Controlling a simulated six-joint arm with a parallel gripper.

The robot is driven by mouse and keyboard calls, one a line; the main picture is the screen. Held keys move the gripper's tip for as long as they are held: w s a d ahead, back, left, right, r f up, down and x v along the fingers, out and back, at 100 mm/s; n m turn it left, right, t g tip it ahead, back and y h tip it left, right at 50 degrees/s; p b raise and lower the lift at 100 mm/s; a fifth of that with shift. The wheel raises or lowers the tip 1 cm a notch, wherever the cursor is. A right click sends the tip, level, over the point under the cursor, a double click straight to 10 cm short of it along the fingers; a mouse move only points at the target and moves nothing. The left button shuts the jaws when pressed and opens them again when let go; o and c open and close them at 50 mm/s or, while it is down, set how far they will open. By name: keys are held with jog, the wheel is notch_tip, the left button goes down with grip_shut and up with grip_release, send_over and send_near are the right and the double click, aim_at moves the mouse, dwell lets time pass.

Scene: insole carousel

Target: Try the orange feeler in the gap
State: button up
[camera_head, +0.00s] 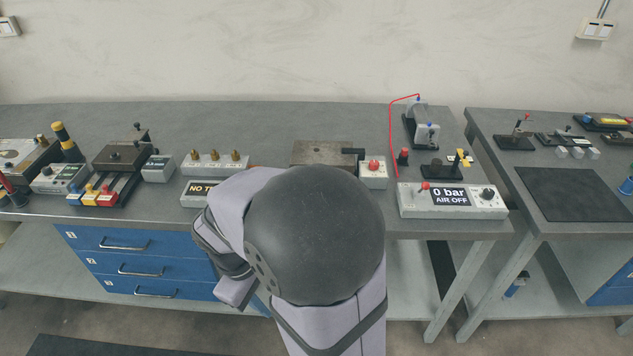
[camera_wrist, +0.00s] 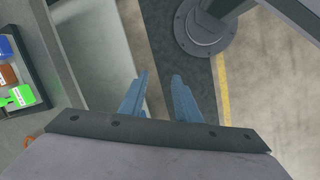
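My gripper (camera_wrist: 160,76) shows in the wrist view with its two blue-grey fingers apart and nothing between them. In that view a dark tray (camera_wrist: 44,88) at the left edge holds small blocks, one blue (camera_wrist: 5,48), one orange-brown (camera_wrist: 8,75) and one bright green (camera_wrist: 18,97). The orange-brown one may be the orange feeler; I cannot tell for sure. The fingers are well to the right of it and not touching it. In the head view my arm hides my gripper and part of the bench, and I cannot identify the gap.
The grey bench (camera_head: 330,118) carries several fixtures: a dark block (camera_head: 118,157) with coloured handles, a box with brass knobs (camera_head: 214,163), a metal plate (camera_head: 322,153) and an air panel (camera_head: 452,201) reading 0 bar. A second bench (camera_head: 497,160) stands right.

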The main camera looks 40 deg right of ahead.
jog(key=w+d+r+n+h+b, duration=0.1)
jog(key=w+d+r+n+h, duration=0.2)
jog(key=w+d+n+h, duration=0.55)
jog(key=w+d+r+n+h+b, duration=0.1)
jog(key=w+d+r+n+h, duration=0.3)
jog(key=w+d, duration=0.85)
jog(key=shift+n+t+y, duration=0.4)
jog(key=shift+n+y, duration=0.25)
jog(key=shift+y, duration=0.1)
jog(key=shift+s+f+p+x, duration=0.1)
jog(key=shift+s+p+x, duration=0.25)
jog(key=shift+x, duration=1.4)
jog(key=shift+s+f+p+x, duration=0.15)
jog(key=shift+s+x, duration=0.3)
jog(key=shift+x, duration=1.3)
jog(key=shift+s+p+x, duration=0.35)
jog(key=shift+s+x, duration=0.05)
jog(key=shift+x, duration=1.35)
jog(key=shift+a, duration=0.15)
grip_shut()
